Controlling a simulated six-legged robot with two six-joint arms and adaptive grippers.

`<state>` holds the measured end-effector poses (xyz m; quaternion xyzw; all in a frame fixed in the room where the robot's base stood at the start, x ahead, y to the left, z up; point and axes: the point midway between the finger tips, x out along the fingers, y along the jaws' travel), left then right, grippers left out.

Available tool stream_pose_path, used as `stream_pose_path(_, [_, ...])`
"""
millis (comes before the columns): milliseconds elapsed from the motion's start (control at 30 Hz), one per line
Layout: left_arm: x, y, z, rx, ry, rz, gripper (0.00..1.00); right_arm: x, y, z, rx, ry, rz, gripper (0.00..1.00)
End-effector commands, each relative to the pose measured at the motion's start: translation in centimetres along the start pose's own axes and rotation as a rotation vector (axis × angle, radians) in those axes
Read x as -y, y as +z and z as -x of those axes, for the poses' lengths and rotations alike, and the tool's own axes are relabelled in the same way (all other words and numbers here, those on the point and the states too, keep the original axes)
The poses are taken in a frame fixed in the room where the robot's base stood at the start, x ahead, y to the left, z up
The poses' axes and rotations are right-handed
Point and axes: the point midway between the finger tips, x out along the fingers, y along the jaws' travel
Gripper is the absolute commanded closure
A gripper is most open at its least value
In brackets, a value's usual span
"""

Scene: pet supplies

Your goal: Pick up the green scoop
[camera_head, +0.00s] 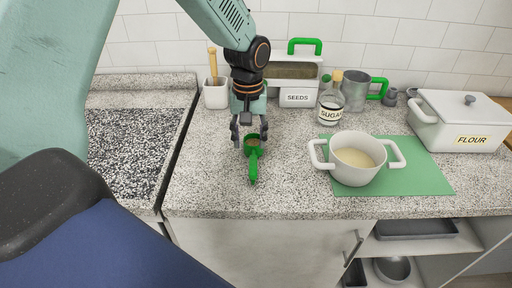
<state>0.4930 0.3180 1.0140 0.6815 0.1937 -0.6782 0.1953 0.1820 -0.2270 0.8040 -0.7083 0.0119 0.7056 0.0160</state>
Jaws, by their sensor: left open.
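The green scoop (253,170) lies on the speckled counter, its bowl toward the back and its handle pointing to the front edge. Something brownish shows inside the bowl. My left gripper (249,138) comes down from above, fingers pointing down and spread open around the scoop's bowl end. I cannot tell whether the fingers touch the scoop. My right gripper is not in view.
A white two-handled pot (350,174) stands on a green mat (426,178) to the right. Behind are a SEEDS box (297,97), a SUGAR bottle (330,115) and a metal mug (355,88). Counter left of the scoop is clear.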

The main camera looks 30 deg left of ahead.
Motion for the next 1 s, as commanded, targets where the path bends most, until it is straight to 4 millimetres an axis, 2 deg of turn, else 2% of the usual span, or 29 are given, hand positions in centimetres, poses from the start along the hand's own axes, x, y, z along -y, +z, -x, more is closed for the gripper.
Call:
stream_pose_path(533, [-0.7,0.4,-6.8,0.002,-0.001,0.002,0.53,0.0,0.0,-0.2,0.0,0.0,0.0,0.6])
stream_pose_path(867, [-0.9,0.1,-7.3,0.001,0.0,0.001,0.54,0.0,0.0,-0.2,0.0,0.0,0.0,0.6])
stream_pose_path(1000, [-1.0,0.1,-7.3,0.001,0.0,0.001,0.66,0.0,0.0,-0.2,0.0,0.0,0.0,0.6])
